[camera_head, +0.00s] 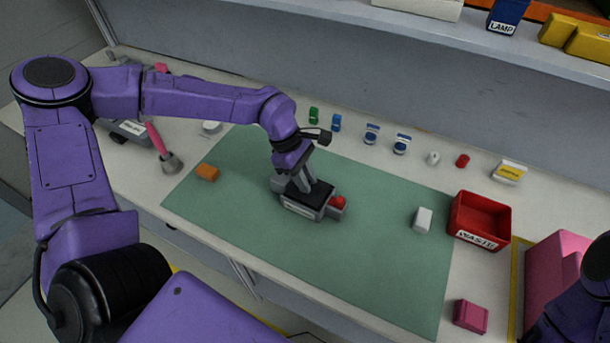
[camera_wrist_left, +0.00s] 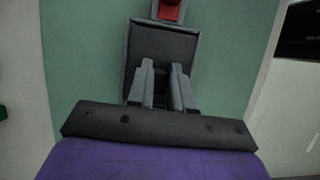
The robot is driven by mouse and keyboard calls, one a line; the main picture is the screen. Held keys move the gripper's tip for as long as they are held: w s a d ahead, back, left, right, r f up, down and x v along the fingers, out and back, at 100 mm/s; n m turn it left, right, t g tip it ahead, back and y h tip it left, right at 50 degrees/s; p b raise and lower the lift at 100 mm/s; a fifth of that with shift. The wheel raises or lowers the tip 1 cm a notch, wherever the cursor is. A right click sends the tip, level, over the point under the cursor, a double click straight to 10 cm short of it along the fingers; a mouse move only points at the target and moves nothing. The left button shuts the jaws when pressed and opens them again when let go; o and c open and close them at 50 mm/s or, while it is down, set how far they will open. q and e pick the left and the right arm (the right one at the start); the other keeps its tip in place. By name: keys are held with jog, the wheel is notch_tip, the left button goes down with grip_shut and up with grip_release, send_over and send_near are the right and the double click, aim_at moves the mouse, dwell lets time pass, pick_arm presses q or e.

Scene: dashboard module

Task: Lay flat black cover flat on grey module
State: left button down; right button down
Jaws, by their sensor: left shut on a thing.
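The grey module (camera_head: 299,209) sits on the green mat, with a white label on its near side and a red part (camera_head: 338,201) at its right end. The flat black cover (camera_head: 321,191) is over the module's top; in the left wrist view the dark panel (camera_wrist_left: 163,43) looks level inside a lighter grey edge. Whether it rests fully on the module is hard to tell. My left gripper (camera_head: 303,186) points down onto the cover and is shut on it; its two fingers (camera_wrist_left: 164,88) hide the gripped part. My right gripper is out of view.
The green mat (camera_head: 370,270) is mostly clear around the module. An orange block (camera_head: 207,172) and a white block (camera_head: 423,219) lie on it. A red waste bin (camera_head: 480,236) stands right, a pink block (camera_head: 470,316) near the front. Several small items line the back below a shelf.

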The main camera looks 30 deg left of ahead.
pick_arm(q)
jog(key=shift+f, duration=0.55)
dwell(0.7)
jog(key=c, duration=0.9)
grip_release()
jog(key=shift+c, duration=0.2)
jog(key=b+v, duration=0.1)
jog(key=v, duration=0.9)
jog(key=shift+r+b, duration=0.3)
jog(key=shift+a, duration=0.1)
